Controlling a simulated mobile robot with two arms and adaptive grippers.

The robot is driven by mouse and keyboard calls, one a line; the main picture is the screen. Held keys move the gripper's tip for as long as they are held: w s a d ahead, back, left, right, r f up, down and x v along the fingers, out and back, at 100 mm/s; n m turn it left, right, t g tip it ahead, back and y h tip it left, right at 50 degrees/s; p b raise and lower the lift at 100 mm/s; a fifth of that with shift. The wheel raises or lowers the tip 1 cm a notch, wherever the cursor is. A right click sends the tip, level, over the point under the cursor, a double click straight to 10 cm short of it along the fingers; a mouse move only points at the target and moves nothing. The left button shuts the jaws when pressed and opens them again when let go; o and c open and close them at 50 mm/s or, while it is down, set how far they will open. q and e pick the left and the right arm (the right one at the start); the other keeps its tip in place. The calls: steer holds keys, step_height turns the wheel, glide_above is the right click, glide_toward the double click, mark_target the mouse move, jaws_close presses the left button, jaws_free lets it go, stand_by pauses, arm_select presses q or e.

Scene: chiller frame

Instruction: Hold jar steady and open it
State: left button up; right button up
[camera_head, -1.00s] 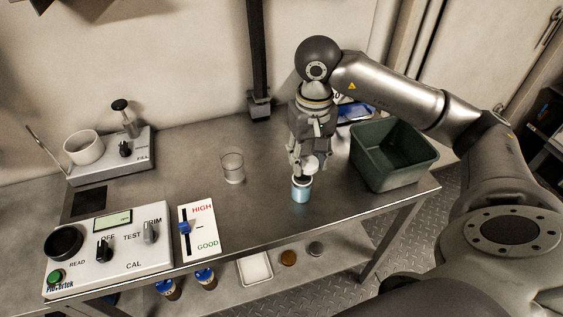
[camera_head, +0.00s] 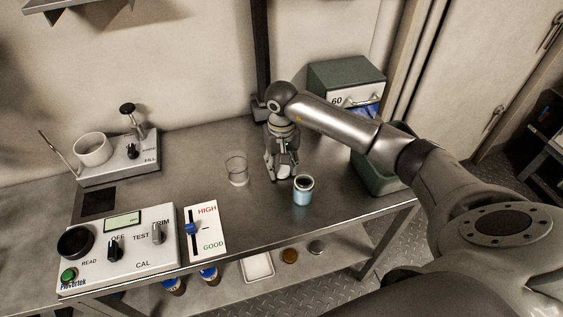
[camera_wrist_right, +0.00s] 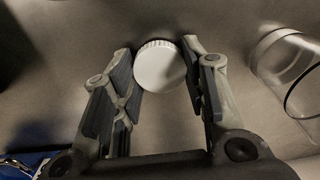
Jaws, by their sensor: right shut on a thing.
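The jar (camera_head: 303,193) stands upright on the bench, pale blue with an open dark mouth. My right gripper (camera_head: 282,175) is low over the bench, just left of and behind the jar, apart from it. In the right wrist view its fingers (camera_wrist_right: 163,82) are shut on the white round lid (camera_wrist_right: 159,66), which has a ridged edge. The lid is close to the bench top; whether it touches is unclear. The lid is also seen, small, in the head view (camera_head: 284,170). My left gripper is not in view.
A clear glass beaker (camera_head: 237,170) stands left of the gripper, and also shows in the wrist view (camera_wrist_right: 286,62). A green bin (camera_head: 372,178) is at the right, partly behind my arm. A control box (camera_head: 118,250) and slider panel (camera_head: 207,229) sit front left. A post (camera_head: 260,45) rises behind.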

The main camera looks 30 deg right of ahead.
mark_target(282, 168)
steer(key=shift+f, duration=0.1)
steer(key=shift+f+b, duration=0.2)
steer(key=shift+b, duration=0.15)
steer(key=o, duration=1.1)
steer(key=shift+o, duration=0.2)
steer(key=shift+r, duration=0.1)
steer(key=shift+r+p, duration=0.2)
steer(key=shift+p, duration=0.2)
steer(key=shift+r, duration=0.35)
step_height(282, 168, up, 11)
steer(key=b, duration=0.2)
